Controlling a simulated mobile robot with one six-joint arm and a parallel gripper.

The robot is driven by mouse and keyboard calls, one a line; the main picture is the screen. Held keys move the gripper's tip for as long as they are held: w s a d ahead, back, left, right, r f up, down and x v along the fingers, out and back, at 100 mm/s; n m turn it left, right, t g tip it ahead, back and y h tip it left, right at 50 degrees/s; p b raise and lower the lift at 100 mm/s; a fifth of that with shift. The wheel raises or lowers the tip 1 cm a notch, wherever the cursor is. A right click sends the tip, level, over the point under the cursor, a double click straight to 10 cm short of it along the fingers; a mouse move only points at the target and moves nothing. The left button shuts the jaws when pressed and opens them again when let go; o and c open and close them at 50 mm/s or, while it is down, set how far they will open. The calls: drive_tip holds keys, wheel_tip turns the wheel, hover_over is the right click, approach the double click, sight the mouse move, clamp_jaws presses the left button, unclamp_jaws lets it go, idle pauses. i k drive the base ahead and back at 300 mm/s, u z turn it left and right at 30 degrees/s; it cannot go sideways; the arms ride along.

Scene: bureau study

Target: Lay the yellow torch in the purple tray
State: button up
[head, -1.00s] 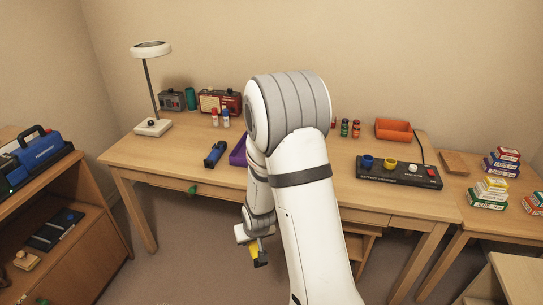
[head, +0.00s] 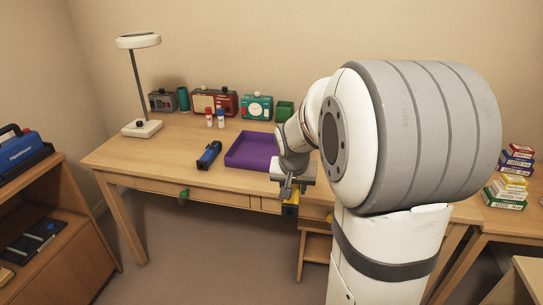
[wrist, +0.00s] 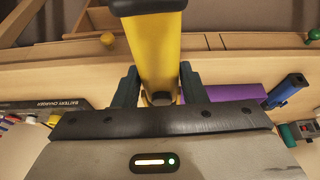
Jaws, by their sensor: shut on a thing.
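The yellow torch (head: 291,207) is in my gripper (head: 288,190), just in front of the desk's front edge and to the lower right of the tray in the head view. In the wrist view my gripper (wrist: 159,84) is shut on the yellow torch (wrist: 155,50), whose dark end points away from the jaws. The purple tray (head: 252,152) lies on the desk and looks empty where it shows; my arm hides its right side. Part of it also shows in the wrist view (wrist: 236,92).
A blue torch (head: 209,155) lies on the desk (head: 150,165) left of the tray. A lamp (head: 141,128) stands at left. My arm hides the desk's right part.

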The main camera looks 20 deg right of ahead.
sight(253, 154)
drive_tip(key=i, duration=1.3)
drive_tip(key=u, duration=0.05)
